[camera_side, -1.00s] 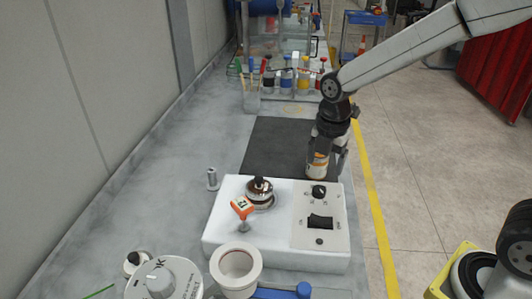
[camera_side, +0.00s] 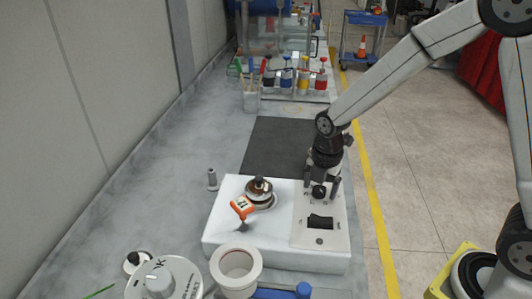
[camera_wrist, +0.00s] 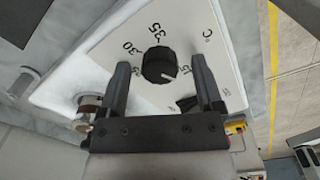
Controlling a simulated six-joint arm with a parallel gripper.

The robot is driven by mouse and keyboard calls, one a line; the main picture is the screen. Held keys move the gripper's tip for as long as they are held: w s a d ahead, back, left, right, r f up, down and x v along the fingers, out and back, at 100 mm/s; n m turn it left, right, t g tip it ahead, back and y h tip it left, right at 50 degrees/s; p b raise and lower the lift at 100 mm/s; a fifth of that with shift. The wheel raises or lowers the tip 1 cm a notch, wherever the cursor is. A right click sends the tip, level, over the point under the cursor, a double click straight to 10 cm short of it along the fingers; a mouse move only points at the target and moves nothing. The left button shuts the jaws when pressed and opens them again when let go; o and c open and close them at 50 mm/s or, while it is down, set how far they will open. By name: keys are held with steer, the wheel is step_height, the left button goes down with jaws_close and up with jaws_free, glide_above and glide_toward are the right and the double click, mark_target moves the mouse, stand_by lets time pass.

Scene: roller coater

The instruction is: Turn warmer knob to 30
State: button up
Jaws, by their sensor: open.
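The warmer knob (camera_side: 319,192) is a small round black knob on the white panel of the warmer (camera_side: 224,210). In the wrist view the knob (camera_wrist: 157,66) has a pale pointer line toward the lower right. "35" is printed above it and "30" to its upper left; other numbers are partly hidden by the fingers. My gripper (camera_side: 321,188) is over the panel, pointing down, with its fingers open on either side of the knob. In the wrist view the gripper (camera_wrist: 160,64) shows gaps between both fingers and the knob.
A black rocker switch (camera_side: 320,222) is on the panel just in front of the knob. A metal pot (camera_side: 259,193) and an orange tag (camera_side: 242,208) are on the warmer's left half. A dark mat (camera_side: 275,145) lies behind, mostly clear.

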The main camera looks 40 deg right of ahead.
jaws_close()
stand_by(0.3)
